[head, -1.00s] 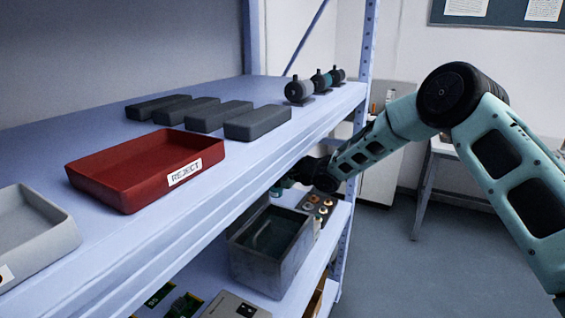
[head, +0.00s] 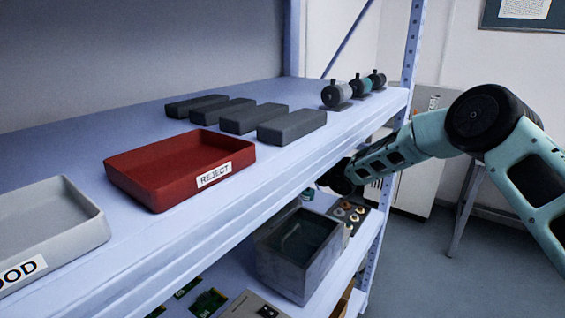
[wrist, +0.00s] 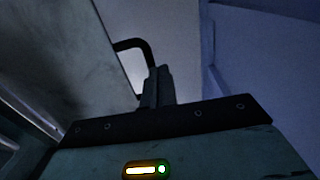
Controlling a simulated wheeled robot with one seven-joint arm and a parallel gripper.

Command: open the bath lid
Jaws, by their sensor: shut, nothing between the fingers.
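The bath is a grey box (head: 283,268) on the lower shelf in the head view, its dark inside showing from above. A grey panel edge rises along its left back side; I cannot tell for sure that it is the lid. In the wrist view a large dull grey-green panel (wrist: 55,50), likely the lid, fills the left, with a black bent handle (wrist: 133,44) at its edge. My gripper (wrist: 159,72) is shut and empty, its fingertips close beside the handle; I cannot tell if they touch. In the head view the upper shelf hides my gripper.
The upper shelf (head: 250,185) overhangs the bath and holds a red reject tray (head: 150,190), a grey tray (head: 80,235) and several dark blocks. Green circuit boards (head: 208,302) lie left of the bath. A holder with round pieces (head: 347,213) stands right behind it.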

